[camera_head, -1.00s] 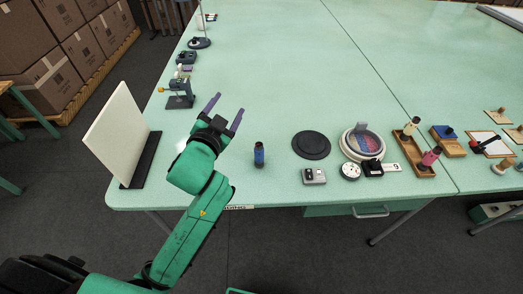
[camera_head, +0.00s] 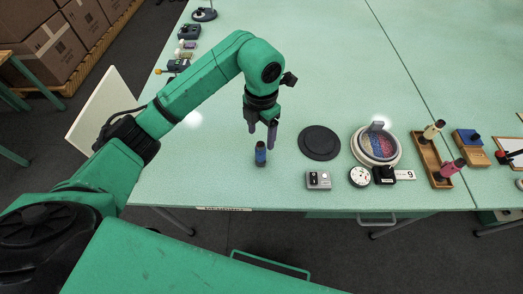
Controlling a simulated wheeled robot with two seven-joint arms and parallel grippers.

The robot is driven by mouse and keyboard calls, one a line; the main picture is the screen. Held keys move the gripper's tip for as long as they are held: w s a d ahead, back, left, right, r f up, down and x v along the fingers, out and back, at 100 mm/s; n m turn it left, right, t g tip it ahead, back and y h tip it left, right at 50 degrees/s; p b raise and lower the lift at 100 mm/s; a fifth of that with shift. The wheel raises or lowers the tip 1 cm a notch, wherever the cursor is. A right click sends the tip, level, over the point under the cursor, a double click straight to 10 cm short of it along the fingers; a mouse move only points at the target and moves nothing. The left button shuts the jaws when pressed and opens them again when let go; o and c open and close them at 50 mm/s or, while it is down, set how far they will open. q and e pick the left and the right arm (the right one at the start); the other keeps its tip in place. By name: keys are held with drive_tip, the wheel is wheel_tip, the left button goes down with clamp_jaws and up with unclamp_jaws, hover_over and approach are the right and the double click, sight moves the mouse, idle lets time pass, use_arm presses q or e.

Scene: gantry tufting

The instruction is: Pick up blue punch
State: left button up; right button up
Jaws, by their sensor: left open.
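The blue punch (camera_head: 260,155), a small upright cylinder with a blue band and dark ends, stands on the pale green table (camera_head: 330,95) near its front edge. My left gripper (camera_head: 261,136) points down with its two dark fingers just above and behind the punch in the picture. The fingers are open and hold nothing. I cannot tell whether a fingertip touches the punch's top. My right gripper is not in view.
A black round disc (camera_head: 319,142) lies right of the punch, with a small grey box (camera_head: 318,180) in front of it. A round white-rimmed tray (camera_head: 393,160) and a wooden tray (camera_head: 421,148) stand further right. A white panel (camera_head: 98,108) stands left behind my arm.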

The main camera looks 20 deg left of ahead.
sight(261, 154)
use_arm(q)
drive_tip(key=f+p, duration=0.1)
drive_tip(key=f, duration=0.2)
drive_tip(key=f+p, duration=0.1)
drive_tip(key=f, duration=0.2)
drive_tip(key=f+p, duration=0.1)
drive_tip(key=f, duration=0.2)
drive_tip(key=shift+s, duration=0.25)
drive_tip(key=shift+f, duration=0.3)
drive_tip(key=shift+w, duration=0.1)
drive_tip(key=c, duration=1)
clamp_jaws()
